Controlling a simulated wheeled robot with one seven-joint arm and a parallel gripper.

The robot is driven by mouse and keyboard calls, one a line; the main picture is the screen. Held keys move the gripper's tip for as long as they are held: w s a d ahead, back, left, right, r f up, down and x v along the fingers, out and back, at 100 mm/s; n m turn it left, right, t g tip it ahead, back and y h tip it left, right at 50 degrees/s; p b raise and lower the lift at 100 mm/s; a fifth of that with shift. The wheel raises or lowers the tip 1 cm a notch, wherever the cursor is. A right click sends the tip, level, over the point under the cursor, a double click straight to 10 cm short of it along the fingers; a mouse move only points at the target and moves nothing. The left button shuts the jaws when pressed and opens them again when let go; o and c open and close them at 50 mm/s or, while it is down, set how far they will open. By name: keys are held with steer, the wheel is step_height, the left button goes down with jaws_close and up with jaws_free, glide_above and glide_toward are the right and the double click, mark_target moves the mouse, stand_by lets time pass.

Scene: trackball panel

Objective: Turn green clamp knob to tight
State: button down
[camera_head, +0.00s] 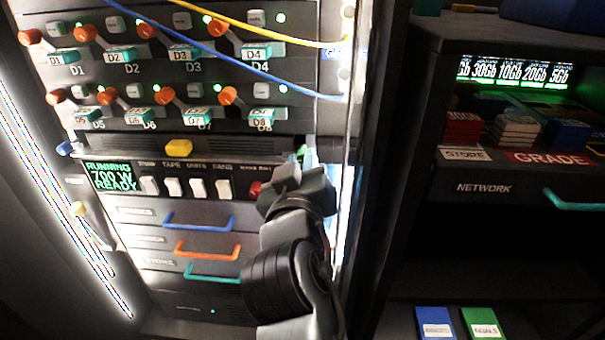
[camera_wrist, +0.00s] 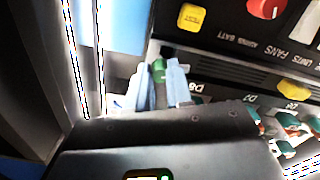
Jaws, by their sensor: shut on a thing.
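The green clamp knob (camera_wrist: 159,70) shows between the pale fingers of my gripper (camera_wrist: 160,85) in the wrist view. The fingers are shut on it from both sides, and only its top end shows. In the head view my gripper (camera_head: 298,172) reaches up to the right edge of the rack, just right of the button panel. There a small bit of the green knob (camera_head: 301,150) shows above the gripper; the rest is hidden. No mark telling how far the knob is turned can be read.
A red knob (camera_head: 256,188) and several white switches sit close left of my gripper. A yellow button (camera_wrist: 192,17) is near the knob in the wrist view. Blue and yellow cables cross the upper rack. A bright vertical strip (camera_head: 340,215) borders the rack on the right.

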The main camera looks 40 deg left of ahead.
steer(key=shift+f+m+b, duration=0.15)
steer(key=shift+m+b, duration=0.25)
steer(key=shift+m, duration=0.4)
steer(key=c, duration=1)
jaws_free()
steer(key=p+v, duration=0.1)
steer(key=v, duration=0.7)
steer(key=shift+a, duration=0.1)
